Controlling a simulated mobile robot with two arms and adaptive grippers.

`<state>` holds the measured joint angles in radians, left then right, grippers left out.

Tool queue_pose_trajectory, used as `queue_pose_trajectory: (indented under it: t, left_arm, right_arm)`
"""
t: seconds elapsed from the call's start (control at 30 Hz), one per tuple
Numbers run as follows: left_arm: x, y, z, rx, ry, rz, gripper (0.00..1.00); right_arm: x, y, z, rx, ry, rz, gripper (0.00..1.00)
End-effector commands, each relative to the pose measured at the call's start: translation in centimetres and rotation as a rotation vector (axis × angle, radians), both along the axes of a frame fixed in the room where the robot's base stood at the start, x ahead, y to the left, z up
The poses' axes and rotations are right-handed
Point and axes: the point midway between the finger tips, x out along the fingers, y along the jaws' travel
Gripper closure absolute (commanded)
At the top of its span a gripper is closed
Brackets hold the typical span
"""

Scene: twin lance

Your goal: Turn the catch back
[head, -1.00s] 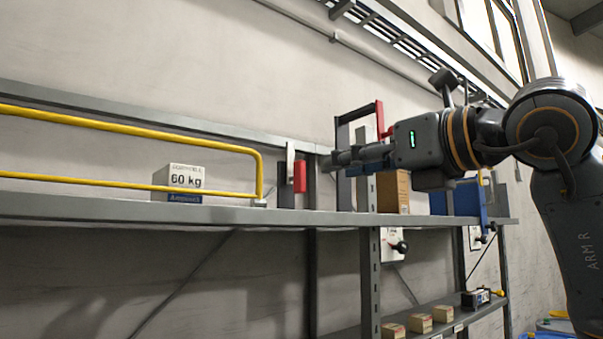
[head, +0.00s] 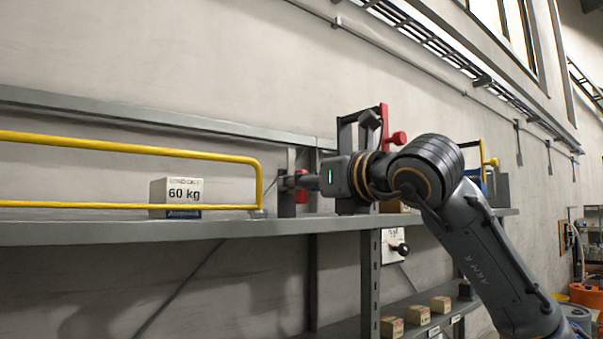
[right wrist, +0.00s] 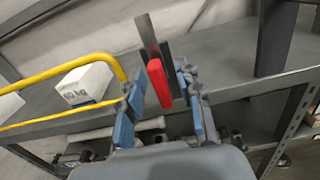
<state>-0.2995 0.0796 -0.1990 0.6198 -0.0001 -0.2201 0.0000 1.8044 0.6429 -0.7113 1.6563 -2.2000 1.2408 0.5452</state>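The catch is a red tab (right wrist: 158,82) on a grey upright plate (right wrist: 147,38) at the right end of the yellow rail (head: 120,145). In the head view the red tab (head: 301,190) is partly hidden behind my right gripper (head: 288,184). In the right wrist view my right gripper (right wrist: 160,102) is open, with its blue-padded fingers apart on either side of the red tab. I see a gap at the left finger; whether the right finger touches the catch I cannot tell. My left gripper is not in view.
A box marked 60 kg (head: 177,192) stands on the grey shelf (head: 120,233) behind the rail. A frame with a red handle (head: 384,125) stands to the right, partly behind my arm. Small boxes (head: 418,314) sit on the lower shelf.

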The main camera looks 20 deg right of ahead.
Motion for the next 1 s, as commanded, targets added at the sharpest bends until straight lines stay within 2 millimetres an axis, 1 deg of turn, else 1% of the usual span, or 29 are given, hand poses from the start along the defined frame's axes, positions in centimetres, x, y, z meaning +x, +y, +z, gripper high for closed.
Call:
queue_pose_trajectory:
  t: [0.3, 0.47, 0.5, 0.77, 1.0]
  left_arm:
    - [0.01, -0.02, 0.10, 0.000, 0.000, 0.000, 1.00]
    - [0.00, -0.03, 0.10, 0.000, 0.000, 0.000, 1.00]
    - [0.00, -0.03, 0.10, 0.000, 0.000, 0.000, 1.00]
    - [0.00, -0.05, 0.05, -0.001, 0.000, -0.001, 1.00]
    - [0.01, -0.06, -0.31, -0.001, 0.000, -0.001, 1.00]
  right_arm:
    - [0.25, 0.09, -0.04, 0.000, 0.000, 0.000, 0.64]
    - [0.24, 0.08, -0.03, 0.000, 0.000, 0.000, 0.97]
    - [0.24, 0.08, -0.02, 0.000, 0.000, 0.000, 1.00]
    - [0.23, 0.05, -0.02, -0.007, -0.004, 0.000, 1.00]
    - [0.20, 0.08, -0.05, -0.082, -0.032, -0.001, 1.00]
